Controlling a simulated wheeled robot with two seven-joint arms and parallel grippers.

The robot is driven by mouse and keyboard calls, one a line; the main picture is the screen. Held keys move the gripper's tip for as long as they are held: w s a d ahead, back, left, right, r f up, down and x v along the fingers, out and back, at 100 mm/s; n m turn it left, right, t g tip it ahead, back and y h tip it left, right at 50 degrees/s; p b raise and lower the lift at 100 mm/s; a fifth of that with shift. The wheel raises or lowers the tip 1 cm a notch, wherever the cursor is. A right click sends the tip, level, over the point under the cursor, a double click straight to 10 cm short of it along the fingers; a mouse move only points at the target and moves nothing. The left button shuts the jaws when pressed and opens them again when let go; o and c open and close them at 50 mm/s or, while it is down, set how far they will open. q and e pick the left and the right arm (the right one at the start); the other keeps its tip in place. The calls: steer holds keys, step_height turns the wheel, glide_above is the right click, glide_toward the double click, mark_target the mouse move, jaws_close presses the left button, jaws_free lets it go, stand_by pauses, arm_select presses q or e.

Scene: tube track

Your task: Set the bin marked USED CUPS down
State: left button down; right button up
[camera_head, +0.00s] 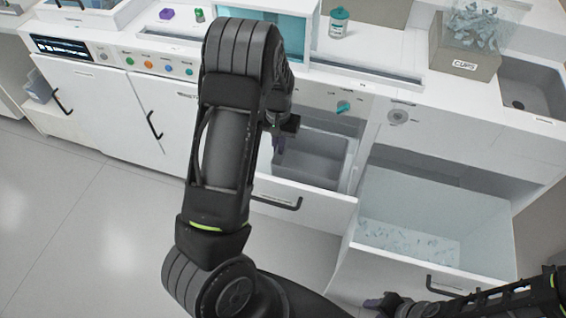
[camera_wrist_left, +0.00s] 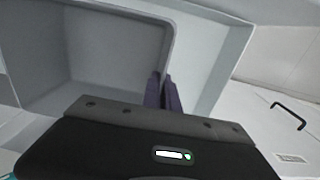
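The grey bin (camera_head: 312,158) sits inside an open drawer under the counter. It also shows in the left wrist view (camera_wrist_left: 115,55), its inside empty; no USED CUPS marking is readable on it. My left gripper (camera_head: 279,146) is at the bin's left rim. In the left wrist view its two purple fingers (camera_wrist_left: 163,92) are close together with the rim between them. Whether the bin's underside touches the drawer floor is hidden. My right gripper (camera_head: 374,302) is low at the bottom of the head view, away from the bin; its finger gap is unclear.
A larger open drawer (camera_head: 480,262) with clear pieces inside stands to the right. A box marked CUPS (camera_head: 464,66), a teal-capped bottle (camera_head: 339,22) and a sink (camera_head: 530,88) are on the counter. The floor (camera_head: 80,220) at left is clear.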

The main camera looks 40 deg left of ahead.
mark_target(279, 160)
arm_select(q)
steer(key=shift+f, duration=1.5)
steer(key=shift+f, duration=1.8)
steer(key=shift+f, duration=0.15)
steer(key=c, duration=1.6)
jaws_free()
steer(key=shift+c, duration=0.2)
step_height(279, 160, up, 12)
steer(key=shift+r, duration=0.15)
